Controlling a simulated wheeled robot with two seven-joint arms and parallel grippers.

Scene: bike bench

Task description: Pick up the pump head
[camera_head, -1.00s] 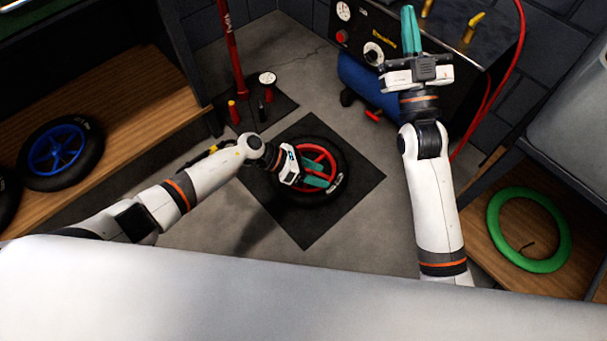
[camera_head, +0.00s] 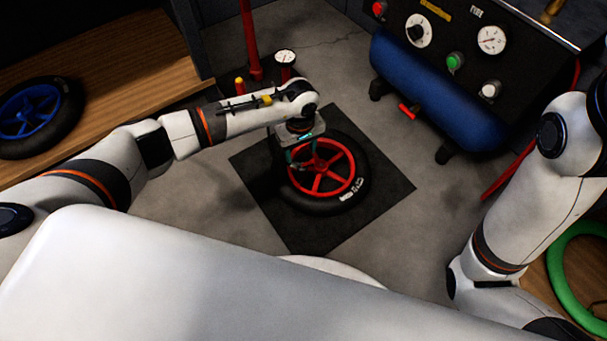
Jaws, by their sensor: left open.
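My left gripper (camera_head: 296,158) points down over the left rim of a red-spoked wheel (camera_head: 325,170) with a black tyre. Its teal fingers are apart, with no held thing visible between them. The wheel lies flat on a dark mat. I cannot make out the pump head for certain. A slim black part with a yellow piece (camera_head: 264,99) shows along my left forearm; I cannot tell whether it is the pump head. The red floor pump (camera_head: 251,40) stands behind that arm, its base partly hidden. My right arm shows at the right, but its gripper is out of view.
A round gauge (camera_head: 285,57) stands beside the pump. A blue compressor tank (camera_head: 430,95) with a dial panel is at the back right. A wooden shelf (camera_head: 120,60) holds a blue wheel (camera_head: 30,112) at left. A green ring (camera_head: 572,262) lies at lower right. The dark mat (camera_head: 385,190) is clear around the tyre.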

